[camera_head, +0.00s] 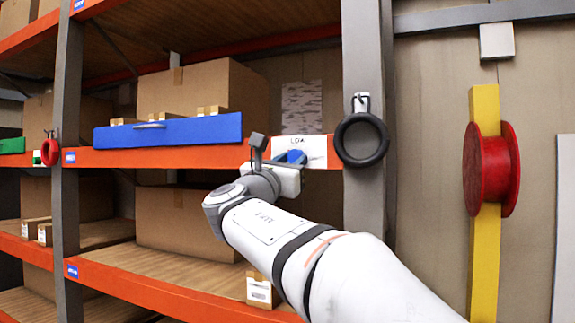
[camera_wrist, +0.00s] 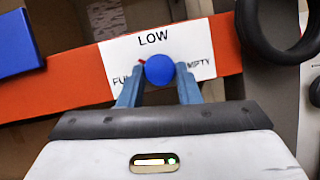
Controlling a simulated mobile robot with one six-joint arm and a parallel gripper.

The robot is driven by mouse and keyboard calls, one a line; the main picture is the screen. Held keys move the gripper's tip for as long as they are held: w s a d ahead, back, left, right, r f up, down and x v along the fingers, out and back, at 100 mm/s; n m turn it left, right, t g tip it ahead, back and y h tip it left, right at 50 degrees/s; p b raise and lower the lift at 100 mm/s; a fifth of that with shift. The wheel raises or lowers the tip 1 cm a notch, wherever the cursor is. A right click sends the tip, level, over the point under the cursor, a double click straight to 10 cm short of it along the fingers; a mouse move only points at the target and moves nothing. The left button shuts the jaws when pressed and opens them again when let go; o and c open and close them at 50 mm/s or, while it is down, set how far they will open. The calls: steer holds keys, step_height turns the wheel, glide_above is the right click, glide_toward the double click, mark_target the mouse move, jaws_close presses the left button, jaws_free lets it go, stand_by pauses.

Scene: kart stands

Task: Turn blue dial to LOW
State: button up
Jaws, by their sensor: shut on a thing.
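The blue dial (camera_wrist: 160,70) sits on a white label plate (camera_wrist: 118,52) fixed to the orange shelf beam. The plate reads LOW at the top, with a partly hidden FULL at left and EMPTY at right. A small red pointer at the dial's upper left points left and slightly up, between FULL and LOW. My gripper (camera_wrist: 157,77) is shut on the dial, one blue finger on each side. In the head view, my gripper (camera_head: 288,162) is at the plate (camera_head: 316,145), and the dial is largely hidden by it.
A black ring (camera_head: 361,139) hangs on the grey post just right of the plate. A blue drawer front (camera_head: 180,131) is to the left, below a cardboard box (camera_head: 200,88). A red spool (camera_head: 492,170) is on a yellow post at far right.

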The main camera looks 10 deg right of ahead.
steer(key=m, duration=0.1)
steer(key=m+g+h+b, duration=0.1)
steer(key=m, duration=0.1)
steer(key=shift+w+a+g, duration=0.1)
steer(key=shift+a+g, duration=0.05)
steer(key=shift+g, duration=0.15)
steer(key=m+g, duration=0.1)
steer(key=m, duration=0.1)
steer(key=m+h, duration=0.1)
steer(key=m, duration=0.1)
steer(key=shift+r+g, duration=0.15)
steer(key=shift+g, duration=0.25)
steer(key=m+g, duration=0.1)
steer(key=m, duration=0.3)
steer(key=m+g, duration=0.1)
steer(key=m, duration=0.2)
steer(key=shift+w+a+r+g, duration=0.15)
steer(key=shift+a+r+g, duration=0.05)
steer(key=shift+r+g, duration=0.1)
steer(key=shift+p, duration=0.3)
steer(key=o, duration=0.9)
steer(key=shift+w+f, duration=0.1)
steer(key=shift+o, duration=0.4)
